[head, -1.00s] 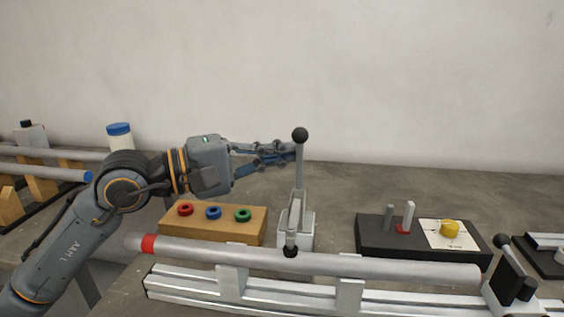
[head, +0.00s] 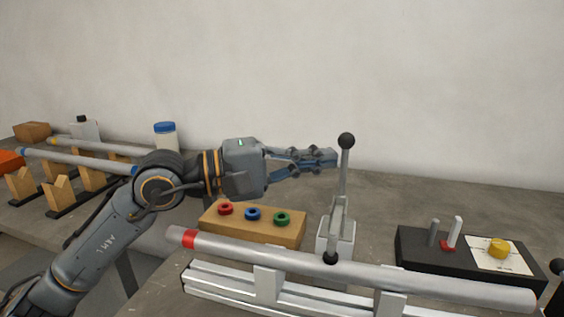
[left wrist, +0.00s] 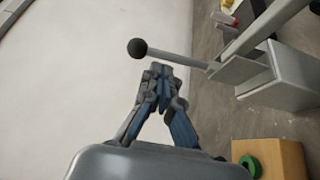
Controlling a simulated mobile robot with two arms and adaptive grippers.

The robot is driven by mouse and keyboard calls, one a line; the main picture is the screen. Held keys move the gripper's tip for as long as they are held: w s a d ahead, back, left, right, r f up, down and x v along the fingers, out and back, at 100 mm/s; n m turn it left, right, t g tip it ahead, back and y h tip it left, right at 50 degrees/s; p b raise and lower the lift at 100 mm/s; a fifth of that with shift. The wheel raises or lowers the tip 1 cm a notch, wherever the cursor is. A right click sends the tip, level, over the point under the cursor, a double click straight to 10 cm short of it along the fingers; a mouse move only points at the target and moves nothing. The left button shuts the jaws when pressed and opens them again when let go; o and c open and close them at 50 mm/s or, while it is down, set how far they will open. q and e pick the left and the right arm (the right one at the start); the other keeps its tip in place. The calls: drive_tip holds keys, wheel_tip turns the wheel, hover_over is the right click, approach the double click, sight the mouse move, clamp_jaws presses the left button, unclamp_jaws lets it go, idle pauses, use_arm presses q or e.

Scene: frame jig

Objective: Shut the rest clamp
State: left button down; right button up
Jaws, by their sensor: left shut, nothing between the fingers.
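The rest clamp (head: 335,236) stands behind the long grey tube (head: 360,277), its lever (head: 344,180) upright with a black ball knob at the top. A second black ball sits lower, just over the tube. My left gripper (head: 335,158) is shut and empty, its fingertips just left of the lever, below the knob. In the left wrist view the closed fingertips (left wrist: 158,68) are near the lever (left wrist: 180,59) and its knob (left wrist: 138,48); I cannot tell whether they touch. My right gripper is not in view.
The tube, with a red band, rests on a metal rail (head: 230,284). A wooden block (head: 270,232) holds red, blue and green rings. A black box (head: 420,250) with a yellow knob is at the right. Racks with tubes and a blue-capped bottle (head: 165,136) are at the left.

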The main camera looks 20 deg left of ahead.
use_arm(q)
drive_tip(key=v, duration=1)
drive_tip(key=shift+s+a, duration=0.25)
drive_tip(key=shift+a, duration=0.05)
